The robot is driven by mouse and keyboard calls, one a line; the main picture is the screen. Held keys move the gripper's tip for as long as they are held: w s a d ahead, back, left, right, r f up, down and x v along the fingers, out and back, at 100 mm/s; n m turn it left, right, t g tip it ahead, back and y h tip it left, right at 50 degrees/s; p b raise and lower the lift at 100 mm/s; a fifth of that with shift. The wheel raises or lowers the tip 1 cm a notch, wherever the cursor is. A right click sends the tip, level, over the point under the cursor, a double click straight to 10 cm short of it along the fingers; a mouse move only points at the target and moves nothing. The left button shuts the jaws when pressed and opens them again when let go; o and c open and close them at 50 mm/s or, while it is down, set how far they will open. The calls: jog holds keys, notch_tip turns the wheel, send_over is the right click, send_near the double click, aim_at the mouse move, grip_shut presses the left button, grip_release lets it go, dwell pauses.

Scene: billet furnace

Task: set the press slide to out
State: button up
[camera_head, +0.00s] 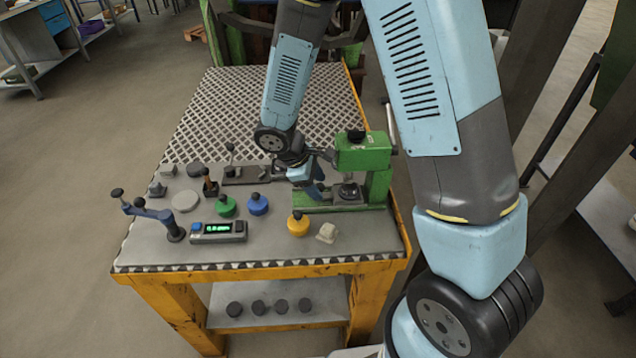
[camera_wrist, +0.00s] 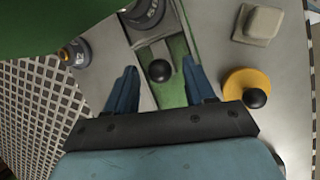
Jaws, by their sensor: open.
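The green press (camera_head: 364,155) stands at the right of the bench, with a green base rail at its foot. Its metal slide (camera_wrist: 155,48) shows in the wrist view, carrying a dark marked round piece (camera_wrist: 148,14); in the head view that dark piece (camera_head: 348,190) sits under the press head. A black ball knob (camera_wrist: 159,71) is at the slide's near end. My gripper (camera_head: 314,190) is at the left end of the press base. In the wrist view my gripper (camera_wrist: 160,66) is open, its blue fingers on either side of the knob. I cannot tell whether they touch it.
Near the press are a yellow knobbed disc (camera_head: 298,224), a pale block (camera_head: 326,232), a blue disc (camera_head: 258,204) and a green disc (camera_head: 227,206). A display box (camera_head: 218,232) and a blue lever arm (camera_head: 150,212) are at front left. The perforated bench top behind is clear.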

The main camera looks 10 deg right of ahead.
jog(key=shift+c, duration=0.2)
grip_shut()
dwell(0.3)
